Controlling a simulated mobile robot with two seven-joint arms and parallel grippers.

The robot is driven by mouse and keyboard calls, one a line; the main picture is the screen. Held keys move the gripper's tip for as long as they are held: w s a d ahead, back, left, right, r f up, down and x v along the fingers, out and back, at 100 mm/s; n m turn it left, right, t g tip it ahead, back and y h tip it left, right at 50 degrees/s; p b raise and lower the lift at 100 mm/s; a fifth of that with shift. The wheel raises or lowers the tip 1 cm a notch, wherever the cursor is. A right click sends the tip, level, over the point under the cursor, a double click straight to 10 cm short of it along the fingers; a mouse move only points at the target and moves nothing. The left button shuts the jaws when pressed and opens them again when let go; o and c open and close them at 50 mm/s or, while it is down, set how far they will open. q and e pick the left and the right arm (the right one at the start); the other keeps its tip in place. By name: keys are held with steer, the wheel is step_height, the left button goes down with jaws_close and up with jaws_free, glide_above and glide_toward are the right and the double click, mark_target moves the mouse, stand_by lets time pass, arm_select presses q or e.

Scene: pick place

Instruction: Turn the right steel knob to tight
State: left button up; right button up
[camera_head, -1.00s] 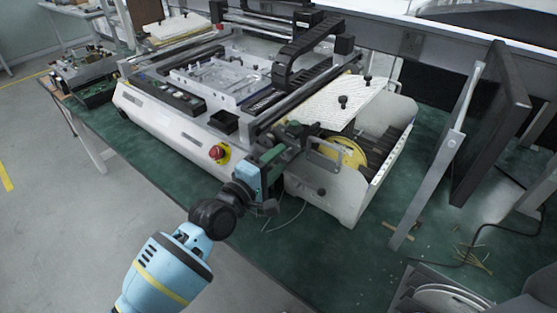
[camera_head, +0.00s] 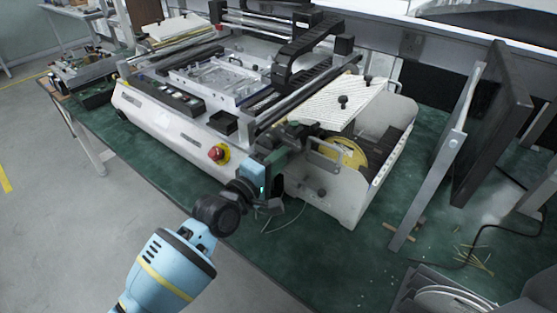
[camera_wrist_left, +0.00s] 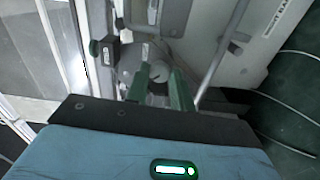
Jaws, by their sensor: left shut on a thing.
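My left gripper (camera_head: 289,141) reaches the front right corner of the white machine (camera_head: 170,128). In the left wrist view its two green fingers (camera_wrist_left: 160,90) are shut on a round grey steel knob (camera_wrist_left: 157,71), one finger on each side. The fingers cover part of the knob, so its turn angle cannot be read. In the head view the gripper and wrist hide the knob. My right gripper is in neither view.
A red stop button (camera_head: 217,153) is on the machine's front, left of my wrist. A metal handle (camera_head: 325,160) and a yellow reel (camera_head: 348,152) are close on the right. A ridged white plate (camera_head: 340,102) with black knobs lies above. Green tabletop (camera_head: 400,262) is partly clear at the front.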

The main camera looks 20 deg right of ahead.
arm_select(q)
steer(key=shift+m+b, duration=0.55)
steer(key=shift+m, duration=1.95)
steer(key=o, duration=0.9)
steer(key=shift+o, duration=0.2)
steer(key=v, duration=0.8)
steer(key=shift+p, duration=0.3)
